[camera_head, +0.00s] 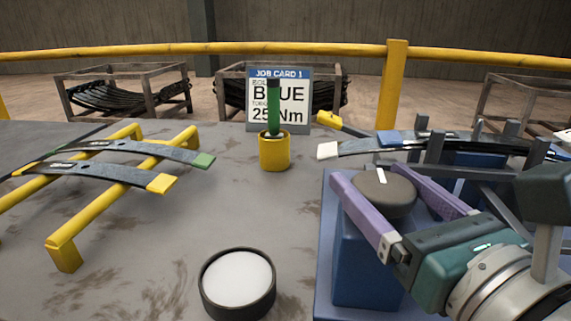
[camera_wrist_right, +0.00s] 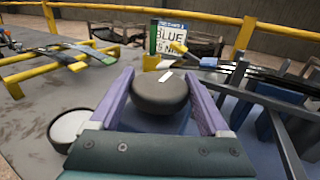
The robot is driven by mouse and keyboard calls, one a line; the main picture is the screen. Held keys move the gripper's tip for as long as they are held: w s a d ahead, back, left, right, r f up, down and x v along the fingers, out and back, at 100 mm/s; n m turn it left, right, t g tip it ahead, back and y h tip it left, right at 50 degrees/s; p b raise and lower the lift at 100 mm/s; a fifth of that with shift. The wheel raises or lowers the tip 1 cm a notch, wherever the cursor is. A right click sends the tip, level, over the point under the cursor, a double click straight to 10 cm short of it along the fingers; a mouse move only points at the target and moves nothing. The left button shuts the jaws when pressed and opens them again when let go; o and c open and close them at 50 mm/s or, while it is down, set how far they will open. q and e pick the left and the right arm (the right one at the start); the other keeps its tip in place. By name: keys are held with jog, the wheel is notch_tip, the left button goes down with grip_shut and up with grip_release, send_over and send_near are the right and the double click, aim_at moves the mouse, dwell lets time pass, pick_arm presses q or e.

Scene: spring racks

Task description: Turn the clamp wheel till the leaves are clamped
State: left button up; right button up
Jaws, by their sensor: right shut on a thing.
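The clamp wheel (camera_head: 384,192) is a dark round knob with a white mark on top, above a blue block (camera_head: 362,262). My right gripper (camera_head: 402,189) has its purple fingers on either side of the wheel and is shut on it; the wrist view also shows the wheel (camera_wrist_right: 161,95) between the fingers. The white mark points up and slightly right in the wrist view. The leaves (camera_head: 420,146), dark with a white end and a blue tab, lie among grey upright posts (camera_head: 433,148) behind the wheel. Whether the posts press on them cannot be told. My left gripper is not in view.
A yellow rack (camera_head: 66,244) with two leaves, tipped green and yellow, stands at the left. A yellow cup (camera_head: 274,153) holds a green-handled tool before the job card (camera_head: 294,92). A round white-topped dish (camera_head: 238,283) sits at the front. The table's middle is clear.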

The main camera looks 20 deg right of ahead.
aim_at(402, 213)
jog(key=o, duration=1.2)
jog(key=shift+s+f, duration=0.1)
jog(key=s+b, duration=0.1)
jog(key=s, duration=0.1)
jog(key=s+b, duration=0.2)
jog(key=s, duration=0.1)
jog(key=s+a+b, duration=0.1)
jog(key=s+b, duration=0.1)
jog(key=s, duration=0.1)
jog(key=shift+s+f, duration=0.2)
jog(key=shift+s, duration=0.05)
jog(key=shift+s+r+b, duration=0.25)
jog(key=shift+s+b, duration=0.25)
jog(key=shift+s, duration=0.1)
